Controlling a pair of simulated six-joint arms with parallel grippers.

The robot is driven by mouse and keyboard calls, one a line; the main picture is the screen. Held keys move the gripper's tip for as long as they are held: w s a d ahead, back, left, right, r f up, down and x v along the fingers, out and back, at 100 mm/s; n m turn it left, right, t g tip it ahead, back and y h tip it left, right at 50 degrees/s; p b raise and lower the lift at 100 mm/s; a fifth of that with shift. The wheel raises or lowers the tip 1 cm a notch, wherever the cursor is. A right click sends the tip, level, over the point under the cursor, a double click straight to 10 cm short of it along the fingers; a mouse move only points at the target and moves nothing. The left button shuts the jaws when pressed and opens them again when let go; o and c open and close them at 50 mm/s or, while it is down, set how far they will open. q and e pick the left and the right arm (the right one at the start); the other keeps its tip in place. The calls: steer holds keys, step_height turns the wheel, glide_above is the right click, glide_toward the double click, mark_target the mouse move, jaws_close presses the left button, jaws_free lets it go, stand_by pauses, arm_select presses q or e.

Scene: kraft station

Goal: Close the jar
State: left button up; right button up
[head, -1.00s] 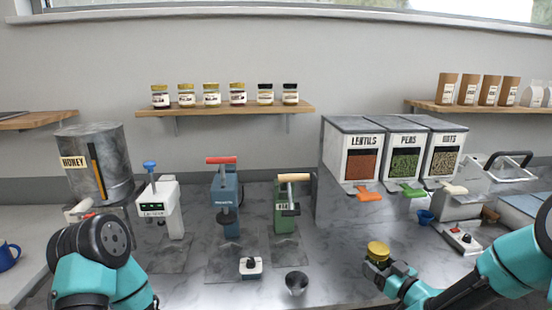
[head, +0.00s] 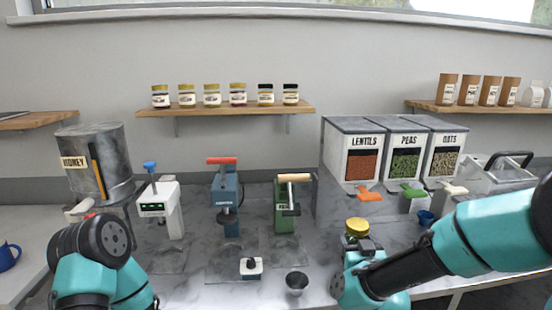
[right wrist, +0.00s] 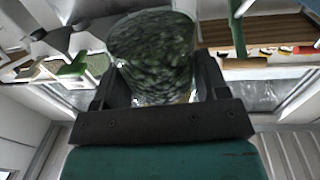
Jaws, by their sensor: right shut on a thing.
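A jar with a yellow-gold lid (head: 357,226) is at my right gripper (head: 360,243) in the head view, above the counter's front part. In the right wrist view the jar's glass body (right wrist: 153,52), with dark green contents, sits between the two dark fingers of my right gripper (right wrist: 158,88), which is shut on it. From here I cannot tell how tightly the lid sits. My left arm shows at the lower left of the head view, but its gripper is out of sight.
A blue press (head: 225,200) and a green press (head: 287,205) stand at the counter's back, beside a white machine (head: 158,208). A metal cup (head: 296,283) and a small switch box (head: 251,268) are in front. Dispensers (head: 362,160) stand behind the jar.

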stand_by(0.6)
steer(key=s+a+f+n+g+y, duration=0.4)
steer(key=a+f+n+y, duration=0.4)
steer(key=f+y, duration=0.3)
steer(key=shift+a+f+y, duration=0.3)
steer(key=shift+a+f, duration=0.6)
steer(key=shift+f, duration=0.1)
